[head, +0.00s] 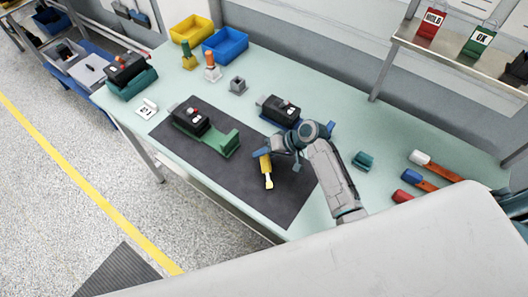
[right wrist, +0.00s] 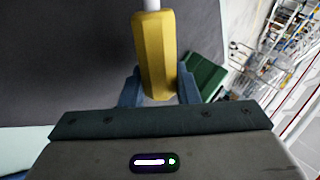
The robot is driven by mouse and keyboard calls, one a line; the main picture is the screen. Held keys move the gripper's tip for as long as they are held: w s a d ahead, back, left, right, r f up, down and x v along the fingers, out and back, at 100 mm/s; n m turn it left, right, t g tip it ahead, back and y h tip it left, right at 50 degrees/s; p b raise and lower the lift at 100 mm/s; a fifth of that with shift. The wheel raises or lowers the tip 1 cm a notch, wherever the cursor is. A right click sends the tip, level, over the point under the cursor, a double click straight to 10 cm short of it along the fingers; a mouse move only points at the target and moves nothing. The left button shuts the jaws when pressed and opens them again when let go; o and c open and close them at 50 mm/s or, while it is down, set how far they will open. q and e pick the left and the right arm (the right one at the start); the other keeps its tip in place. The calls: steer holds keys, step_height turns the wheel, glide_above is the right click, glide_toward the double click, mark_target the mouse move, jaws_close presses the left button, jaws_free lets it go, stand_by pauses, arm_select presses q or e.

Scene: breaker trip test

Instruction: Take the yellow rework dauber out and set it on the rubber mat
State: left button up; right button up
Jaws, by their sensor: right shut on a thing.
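The yellow rework dauber (head: 266,170) is in the jaws of my right gripper (head: 268,157), over the grey rubber mat (head: 245,190). In the head view it hangs below the fingers, toward the mat's front right part. I cannot tell whether its lower end touches the mat. In the right wrist view, the yellow faceted handle (right wrist: 155,55) sits between the two blue fingers (right wrist: 160,90), with a pale shaft at the top edge and the dark mat behind it. My left gripper is not in view.
A green fixture with a black breaker (head: 190,117) stands on the mat's left part. Another breaker (head: 279,110) stands behind my gripper. Two upright daubers (head: 211,72) and yellow and blue bins (head: 226,45) are at the back left. The mat's front part is clear.

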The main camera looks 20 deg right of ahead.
steer(key=o, duration=1.1)
steer(key=shift+c, duration=0.2)
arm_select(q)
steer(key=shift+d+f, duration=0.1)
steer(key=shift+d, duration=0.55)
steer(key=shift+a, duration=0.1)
arm_select(e)
steer(key=shift+f, duration=0.1)
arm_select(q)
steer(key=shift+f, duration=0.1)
arm_select(e)
steer(key=shift+s+d+r, duration=0.1)
steer(key=shift+d+r, duration=0.1)
steer(key=shift+d, duration=0.1)
arm_select(q)
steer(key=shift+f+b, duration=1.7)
steer(key=shift+b, duration=0.1)
arm_select(e)
steer(key=v, duration=1)
steer(key=shift+r, duration=0.2)
steer(key=shift+a, duration=0.1)
